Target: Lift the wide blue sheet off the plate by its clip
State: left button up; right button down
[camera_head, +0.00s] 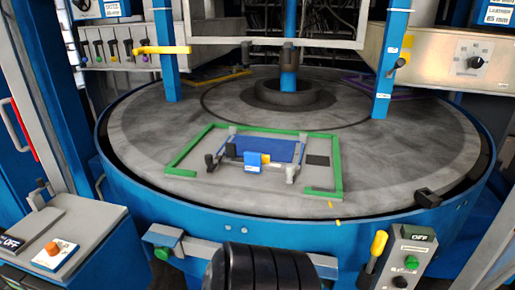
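The wide blue sheet (284,149) lies flat on the grey plate (213,187) of the round turntable, inside a green frame. Small dark-topped posts stand at the sheet's near corners, and a bar runs along that edge. The clip and bar hide part of the near edge. Neither gripper shows in the head view.
The green corner rails (337,170) border the plate. A dark square (317,160) lies right of the sheet. Blue uprights (392,65) and a central post (289,75) stand behind. A control box (405,258) with a yellow lever is at front right. Bare turntable lies around the frame.

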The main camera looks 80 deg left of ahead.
aim_at(279, 150)
jog(key=u, duration=2.7)
